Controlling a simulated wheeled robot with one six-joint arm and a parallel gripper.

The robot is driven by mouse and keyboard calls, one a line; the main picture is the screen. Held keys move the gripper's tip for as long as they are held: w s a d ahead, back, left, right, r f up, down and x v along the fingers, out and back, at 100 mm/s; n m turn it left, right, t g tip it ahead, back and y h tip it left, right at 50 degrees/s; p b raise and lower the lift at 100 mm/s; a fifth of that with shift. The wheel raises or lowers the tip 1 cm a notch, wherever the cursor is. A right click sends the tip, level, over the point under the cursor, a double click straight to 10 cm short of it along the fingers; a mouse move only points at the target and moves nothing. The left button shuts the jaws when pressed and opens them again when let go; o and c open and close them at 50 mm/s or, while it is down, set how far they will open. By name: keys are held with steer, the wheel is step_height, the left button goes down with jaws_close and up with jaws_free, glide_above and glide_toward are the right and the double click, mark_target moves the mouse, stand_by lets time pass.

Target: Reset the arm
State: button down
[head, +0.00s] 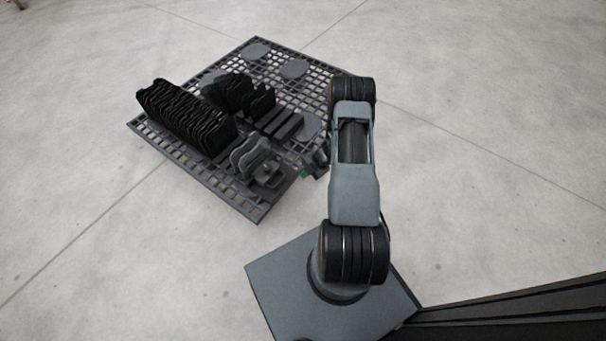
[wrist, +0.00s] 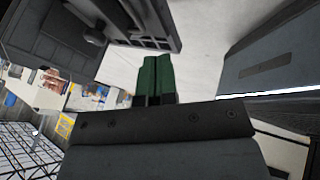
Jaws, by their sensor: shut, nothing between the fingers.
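My arm rises from its grey base plate and bends over at a high elbow. My gripper (head: 310,170) is partly hidden behind the arm in the head view, low near the pallet's right side. In the wrist view its two green fingers (wrist: 153,75) lie side by side, touching, with nothing between them. I cannot tell from the head view how far the gripper is from the pallet (head: 250,207).
Bare concrete floor (head: 480,80) lies open to the right.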

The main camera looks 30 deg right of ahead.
stand_by(0.5)
steer(key=w+d+r+m+t+h+p, duration=0.1)
steer(key=w+r+m+h+p, duration=0.15)
steer(key=r, duration=0.55)
steer(key=w+d+r+m+t+h+p, duration=0.1)
steer(key=w+r+p, duration=0.3)
steer(key=r, duration=0.5)
steer(key=w+d+r+m+t+h+p, duration=0.1)
steer(key=w+r+m+t+h+p, duration=0.15)
steer(key=r, duration=0.55)
step_height(320, 180, up, 20)
steer(key=s+a+m+h+p, duration=0.1)
steer(key=m+h+p, duration=0.2)
steer(key=m+p, duration=0.3)
steer(key=s+a+r+m+g+h+p, duration=0.1)
steer(key=s+a+r+m+p, duration=0.2)
steer(key=r, duration=0.5)
steer(key=s+a+r+m+g+p, duration=0.1)
steer(key=s+a+r+m+p, duration=0.1)
steer(key=s+r+p, duration=0.55)
steer(key=s+a+r+m+g+y+p, duration=0.1)
steer(key=s+a+r+m+y+p, duration=0.3)
steer(key=s+a+r, duration=0.6)
steer(key=shift+s+a+r+m+g+p, duration=0.45)
steer(key=shift+s+r+p, duration=0.3)
steer(key=shift+s+r, duration=0.35)
steer(key=c, duration=1.8)
jaws_free()
steer(key=shift+s+d, duration=0.1)
steer(key=shift+c, duration=0.2)
